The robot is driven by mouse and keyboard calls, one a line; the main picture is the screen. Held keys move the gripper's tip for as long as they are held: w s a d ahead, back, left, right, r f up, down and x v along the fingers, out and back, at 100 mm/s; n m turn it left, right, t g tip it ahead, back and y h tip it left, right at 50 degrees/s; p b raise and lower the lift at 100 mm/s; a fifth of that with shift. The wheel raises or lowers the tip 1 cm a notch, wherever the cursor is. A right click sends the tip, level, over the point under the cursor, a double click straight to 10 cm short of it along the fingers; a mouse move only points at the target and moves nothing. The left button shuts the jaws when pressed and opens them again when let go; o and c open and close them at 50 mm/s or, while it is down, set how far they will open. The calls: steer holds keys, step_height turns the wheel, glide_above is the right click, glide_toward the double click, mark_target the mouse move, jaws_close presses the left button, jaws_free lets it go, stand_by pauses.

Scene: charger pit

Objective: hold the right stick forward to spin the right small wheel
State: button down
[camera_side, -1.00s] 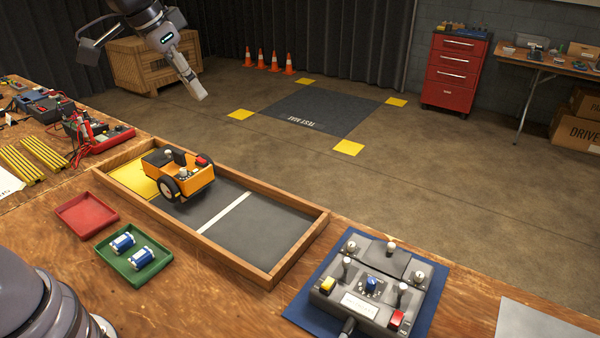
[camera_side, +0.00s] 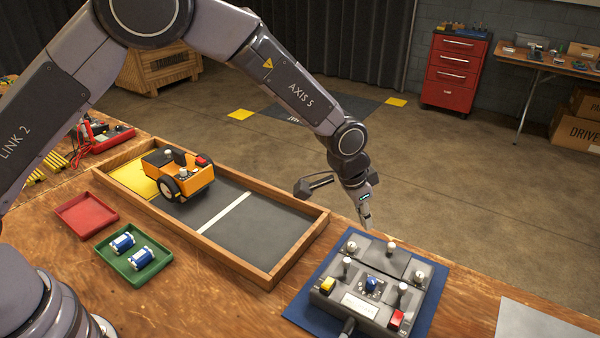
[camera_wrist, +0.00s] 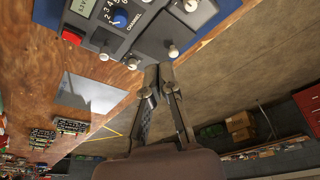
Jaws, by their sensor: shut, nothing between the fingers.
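A dark grey control box (camera_side: 370,307) lies on a blue mat. Its right stick (camera_side: 403,287), with a pale knob, stands upright behind the red button; it also appears in the wrist view (camera_wrist: 104,55). The left stick (camera_side: 347,263) stands upright too. Another pale-topped stick (camera_side: 391,247) is at the back of the box. My gripper (camera_side: 366,227) is shut and empty, above and just behind the box's back edge, apart from the right stick. An orange wheeled vehicle (camera_side: 190,180) stands in the wooden-framed pit; its near wheel (camera_side: 169,189) shows, the far side is hidden.
The wooden pit frame (camera_side: 262,275) lies left of the box. A red tray (camera_side: 87,215) and a green tray (camera_side: 133,262) with blue cylinders are further left. A grey plate (camera_side: 545,320) lies at the right. The space above the box is clear.

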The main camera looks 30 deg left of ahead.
mark_target(346, 266)
steer(key=x, duration=1)
steer(key=shift+f, duration=0.2)
steer(key=shift+s+a+r, duration=0.25)
steer(key=shift+s+a, duration=0.55)
steer(key=shift+s, duration=0.2)
steer(key=shift+s+a, duration=0.45)
steer(key=shift+s, duration=0.1)
steer(key=shift+s, duration=0.1)
